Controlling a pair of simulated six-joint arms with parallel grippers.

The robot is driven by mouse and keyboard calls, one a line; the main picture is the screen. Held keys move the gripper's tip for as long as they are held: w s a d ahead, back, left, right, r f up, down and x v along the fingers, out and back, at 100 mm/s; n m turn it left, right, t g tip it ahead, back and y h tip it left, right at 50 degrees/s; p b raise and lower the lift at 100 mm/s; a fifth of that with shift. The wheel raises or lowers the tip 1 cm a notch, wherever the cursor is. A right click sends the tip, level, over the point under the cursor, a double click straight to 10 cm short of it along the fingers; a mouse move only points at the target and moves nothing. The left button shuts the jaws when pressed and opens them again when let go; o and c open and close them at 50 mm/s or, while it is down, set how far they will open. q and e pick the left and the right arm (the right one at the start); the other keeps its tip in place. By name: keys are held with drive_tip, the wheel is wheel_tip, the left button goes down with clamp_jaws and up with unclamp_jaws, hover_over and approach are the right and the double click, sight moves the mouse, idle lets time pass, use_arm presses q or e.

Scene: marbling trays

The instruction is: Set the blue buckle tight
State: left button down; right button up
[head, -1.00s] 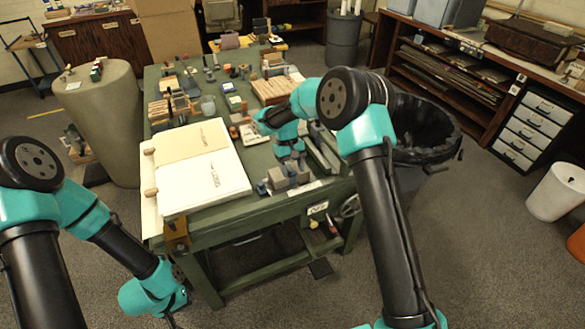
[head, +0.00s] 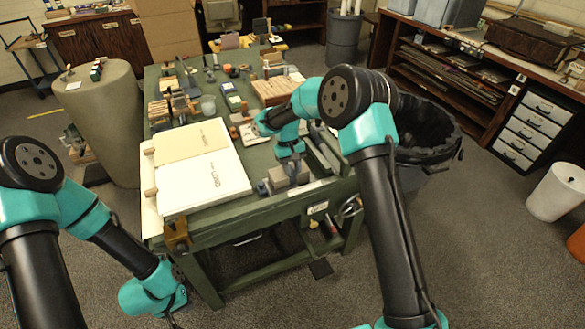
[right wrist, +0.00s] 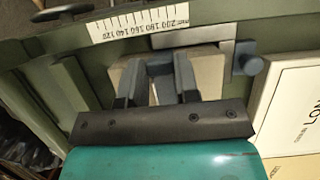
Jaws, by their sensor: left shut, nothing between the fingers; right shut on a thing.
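My right gripper (right wrist: 157,85) points down over a pale grey block (right wrist: 208,70) at the near edge of the green table. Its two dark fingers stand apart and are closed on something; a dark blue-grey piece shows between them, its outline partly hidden. A blue-grey fitting with a round knob (right wrist: 252,66) lies just right of the block; I cannot tell whether it is the buckle. In the head view a small blue piece (head: 264,187) sits beside the grey block (head: 290,176), under my right wrist. My left arm hangs low at left; its fingers are not visible.
A white-and-tan board (head: 205,185) lies left of the block on the green table (head: 250,205). A ruler strip (right wrist: 140,22) runs beyond the block. Several small tools, a cup (head: 208,105) and wooden blocks (head: 272,90) crowd the table's far part. A black bin (head: 425,140) stands at right.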

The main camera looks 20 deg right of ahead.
drive_tip(key=shift+s+f+t, duration=0.2)
drive_tip(key=shift+f+t, duration=0.1)
drive_tip(key=shift+t, duration=0.3)
drive_tip(key=o, duration=0.9)
drive_tip(key=shift+o, duration=0.2)
drive_tip(key=shift+r, duration=0.1)
drive_tip(key=d+v, duration=0.1)
drive_tip(key=v, duration=1.6)
drive_tip(key=shift+a+r, duration=0.15)
drive_tip(key=shift+a, duration=0.2)
